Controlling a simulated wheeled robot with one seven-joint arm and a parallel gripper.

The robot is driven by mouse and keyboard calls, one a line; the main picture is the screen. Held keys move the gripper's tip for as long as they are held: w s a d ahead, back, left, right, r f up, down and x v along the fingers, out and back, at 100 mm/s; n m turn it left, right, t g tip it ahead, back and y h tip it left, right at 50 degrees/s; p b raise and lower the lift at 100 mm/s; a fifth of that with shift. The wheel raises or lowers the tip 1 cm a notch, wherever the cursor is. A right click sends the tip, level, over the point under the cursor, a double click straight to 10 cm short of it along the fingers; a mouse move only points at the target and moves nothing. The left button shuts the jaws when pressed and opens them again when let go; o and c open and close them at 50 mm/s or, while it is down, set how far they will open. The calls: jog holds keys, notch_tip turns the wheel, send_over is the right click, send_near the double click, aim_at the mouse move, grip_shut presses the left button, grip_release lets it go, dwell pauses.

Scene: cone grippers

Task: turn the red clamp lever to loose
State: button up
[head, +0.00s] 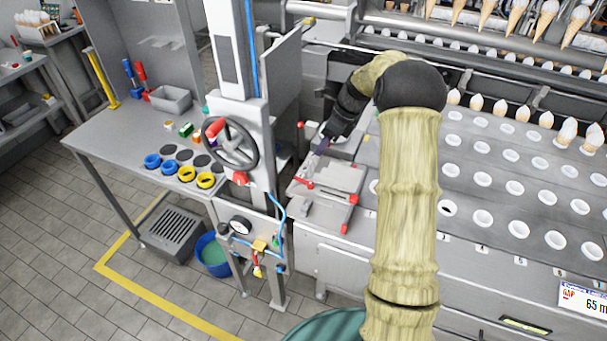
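A grey metal fixture plate (335,176) stands on the machine's left end, in the middle of the view. A short red lever (303,183) lies across its left part and looks like the clamp lever. Red end pieces (349,227) show at the plate's front right corner. My gripper (321,148) hangs just above the back of the plate, behind the red lever and apart from it. Its fingertips are dark and tiny here, so I cannot tell whether they are open or shut. My arm comes in from the front right and covers part of the machine.
A press column with a black handwheel (230,144) stands just left of the fixture. A grey panel (281,68) rises behind it. A workbench (115,135) with blue and yellow rings is at left. A perforated cone tray (490,165) fills the right.

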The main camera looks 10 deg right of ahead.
aim_at(303, 182)
jog(key=p+x, duration=0.2)
jog(key=x, duration=1.1)
jog(key=shift+a+f+p, duration=0.15)
jog(key=shift+f+p, duration=0.15)
jog(key=shift+p, duration=0.05)
jog(key=shift+c, duration=0.4)
grip_shut()
